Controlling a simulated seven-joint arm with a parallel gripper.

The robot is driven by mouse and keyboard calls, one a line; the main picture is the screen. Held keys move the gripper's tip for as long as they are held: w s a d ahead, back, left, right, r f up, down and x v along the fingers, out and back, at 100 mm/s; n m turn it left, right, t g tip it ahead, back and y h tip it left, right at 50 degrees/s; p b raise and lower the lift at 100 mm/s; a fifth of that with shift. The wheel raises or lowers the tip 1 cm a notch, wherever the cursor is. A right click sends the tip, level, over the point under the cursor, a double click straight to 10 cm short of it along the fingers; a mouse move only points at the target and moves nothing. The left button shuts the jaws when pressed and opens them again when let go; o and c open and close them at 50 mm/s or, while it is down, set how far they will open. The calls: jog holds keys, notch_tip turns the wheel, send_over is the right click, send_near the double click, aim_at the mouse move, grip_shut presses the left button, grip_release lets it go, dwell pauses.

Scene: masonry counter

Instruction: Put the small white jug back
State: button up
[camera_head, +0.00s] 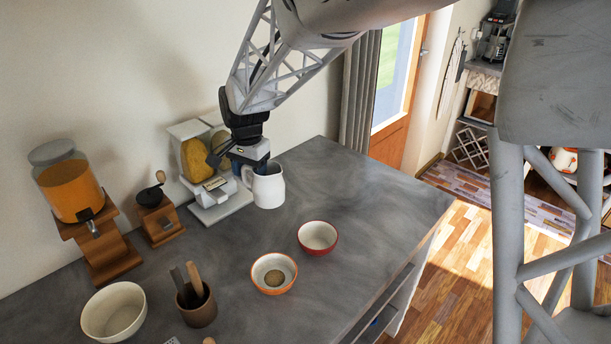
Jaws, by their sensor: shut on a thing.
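The small white jug (269,190) is upright at the back of the grey counter, just right of a white scale-like appliance. Its handle side faces left. My gripper (256,168) reaches down from above and is shut on the jug at its upper left, near the handle and rim. The fingertips are partly hidden against the jug. I cannot tell whether the jug's base rests on the counter or hangs just above it.
The white appliance (218,205) stands close left of the jug. A hand grinder (158,215) and a juice dispenser (72,190) are further left. A red bowl (318,237), an orange-rimmed bowl (273,273), a utensil pot (197,309) and a cream bowl (113,311) stand nearer. The counter's right is clear.

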jog(key=w+d+m, duration=0.3)
jog(key=w+d, duration=0.7)
jog(key=w, duration=0.2)
jog(key=shift+d+r+m, duration=0.2)
jog(key=shift+d+m, duration=0.1)
jog(key=shift+d, duration=0.1)
jog(key=shift+f, duration=0.1)
notch_tip(320, 180, down, 6)
jog(key=shift+f, duration=0.15)
jog(key=shift+f, duration=1.8)
jog(key=o, duration=1.3)
jog(key=shift+f, duration=0.15)
